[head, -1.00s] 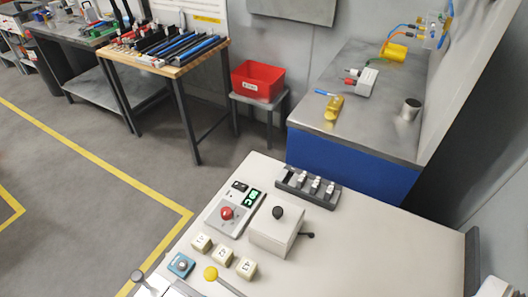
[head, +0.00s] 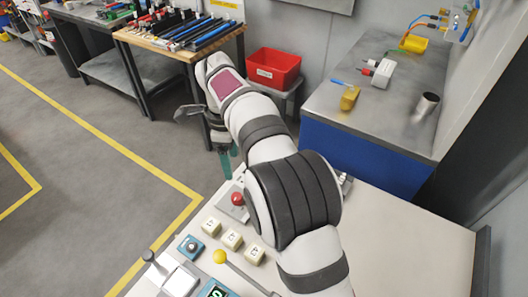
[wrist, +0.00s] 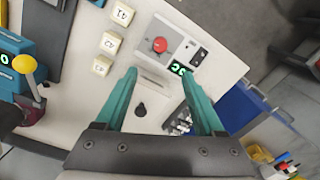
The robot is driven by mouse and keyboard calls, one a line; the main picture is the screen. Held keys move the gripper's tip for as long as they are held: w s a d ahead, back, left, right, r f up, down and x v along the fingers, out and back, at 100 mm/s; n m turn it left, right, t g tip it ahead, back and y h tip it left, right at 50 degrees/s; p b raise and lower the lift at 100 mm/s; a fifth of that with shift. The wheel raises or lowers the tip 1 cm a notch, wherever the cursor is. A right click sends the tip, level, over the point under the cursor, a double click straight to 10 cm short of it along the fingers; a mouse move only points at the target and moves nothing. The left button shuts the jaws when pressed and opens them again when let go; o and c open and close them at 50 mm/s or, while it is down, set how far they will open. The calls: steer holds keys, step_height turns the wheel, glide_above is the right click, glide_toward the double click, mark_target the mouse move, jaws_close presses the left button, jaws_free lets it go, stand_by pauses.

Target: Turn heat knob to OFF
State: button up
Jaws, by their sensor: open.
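No label reading heat can be made out, so I cannot tell which control is the heat knob. A panel with a red round knob (wrist: 160,45) and a lit green display (wrist: 178,68) lies beyond my fingertips in the wrist view; the red knob also shows in the head view (head: 238,198). A black knob (wrist: 140,108) on a white box appears between my fingers in the wrist view; my arm hides it in the head view. A blue box with a dark knob (head: 190,247) stands front left. My gripper (wrist: 158,72) is open and empty, above the bench; its green fingers point down.
Several cream labelled blocks (head: 232,240) and a yellow-ball lever (head: 220,257) stand near the front left. A row of switches (wrist: 180,122) lies beside the white box. The bench's right part (head: 410,250) is clear. A red bin (head: 273,72) stands behind.

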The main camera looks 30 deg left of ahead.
mark_target(237, 196)
steer(key=f, duration=1.5)
steer(key=shift+w+a+f, duration=0.2)
steer(key=shift+w+f, duration=0.05)
steer(key=shift+f, duration=0.05)
jaws_close()
